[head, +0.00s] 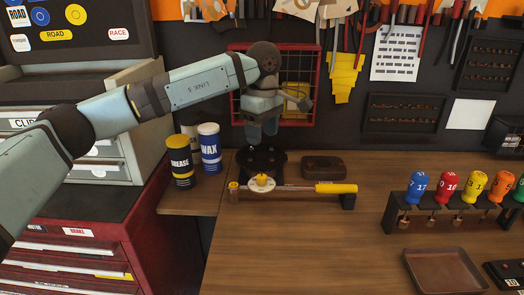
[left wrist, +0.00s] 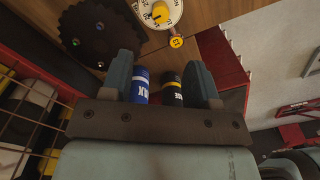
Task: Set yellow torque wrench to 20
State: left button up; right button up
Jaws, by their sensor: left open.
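The yellow torque wrench lies across the wooden bench in the head view, with its yellow handle (head: 336,188) to the right. A white dial (head: 262,184) with a yellow centre knob sits near its left end. The dial also shows at the top edge of the left wrist view (left wrist: 158,12), partly cut off; I cannot read its setting. My left gripper (head: 262,132) hangs above and behind the dial, fingers down, apart from the wrench. Its two fingers stand apart in the left wrist view (left wrist: 163,65), with nothing held between them. My right gripper is not in view.
A black disc-shaped stand (head: 262,160) and a dark case (head: 324,167) stand behind the wrench. GREASE (head: 181,160) and WAX (head: 209,148) cans stand left. A rack of numbered, coloured drivers (head: 440,212) and a brown tray (head: 444,271) are at right. The front bench is clear.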

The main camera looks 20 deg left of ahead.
aim_at(233, 188)
jog(key=k, duration=1)
